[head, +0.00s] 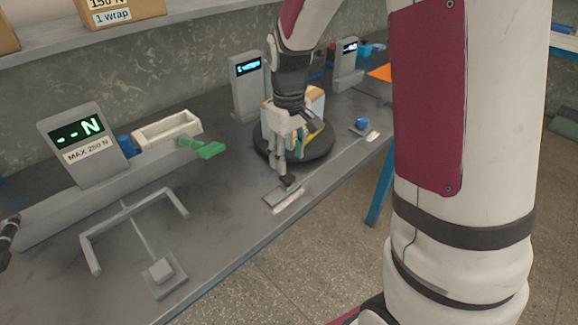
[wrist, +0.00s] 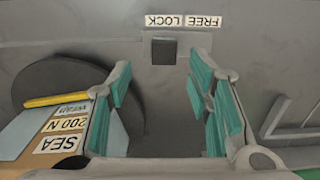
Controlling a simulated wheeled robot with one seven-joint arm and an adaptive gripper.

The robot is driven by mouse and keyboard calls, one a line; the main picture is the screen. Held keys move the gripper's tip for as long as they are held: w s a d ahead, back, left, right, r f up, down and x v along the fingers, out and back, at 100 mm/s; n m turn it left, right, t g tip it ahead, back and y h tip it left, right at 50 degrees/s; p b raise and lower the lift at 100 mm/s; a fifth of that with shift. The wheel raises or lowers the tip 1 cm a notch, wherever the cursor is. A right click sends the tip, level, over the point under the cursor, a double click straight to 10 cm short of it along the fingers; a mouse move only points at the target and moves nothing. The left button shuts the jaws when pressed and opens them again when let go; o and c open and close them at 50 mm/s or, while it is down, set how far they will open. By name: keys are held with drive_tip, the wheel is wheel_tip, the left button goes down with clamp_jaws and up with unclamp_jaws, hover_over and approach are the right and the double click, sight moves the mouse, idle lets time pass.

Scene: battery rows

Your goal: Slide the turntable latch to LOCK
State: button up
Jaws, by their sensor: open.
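The turntable latch is a dark square block (wrist: 164,50) in the wrist view. It sits at the left part of a short pale slot plate (wrist: 202,42), by the left of two labels, FREE and LOCK (wrist: 184,21), which appear upside down. My gripper (wrist: 160,72) is open and empty, its teal-padded fingers apart. The block shows in the gap beyond the fingertips; contact cannot be told. In the head view my gripper (head: 287,165) reaches down at the bench edge over the latch plate (head: 288,201). The black turntable (head: 322,149) is behind it, carrying a box.
The box (wrist: 47,133) has a yellow strip and a 200 N label, close to my gripper. A force display (head: 82,137), a white tray (head: 166,129) with a green handle and a grey frame (head: 95,257) stand left. A blue knob (head: 362,123) is right.

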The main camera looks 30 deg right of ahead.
sight(289, 176)
wheel_tip(289, 176, up, 7)
drive_tip(key=shift+r, duration=0.15)
idle(0.5)
drive_tip(key=s+a+r+m+t+p, duration=0.1)
drive_tip(key=s+r+p, duration=0.2)
drive_tip(key=s, duration=0.6)
drive_tip(key=s+a+r+m+t+p, duration=0.1)
drive_tip(key=s+a+r+p, duration=0.1)
drive_tip(key=s+r, duration=0.6)
drive_tip(key=s+a+r+m+t+p, duration=0.1)
drive_tip(key=s+r, duration=0.4)
drive_tip(key=s, duration=0.5)
drive_tip(key=t+p, duration=0.1)
drive_tip(key=p, duration=0.1)
drive_tip(key=shift+s+a+r+m+p, duration=0.2)
drive_tip(key=shift+a+m+p, duration=0.1)
drive_tip(key=shift+d, duration=0.1)
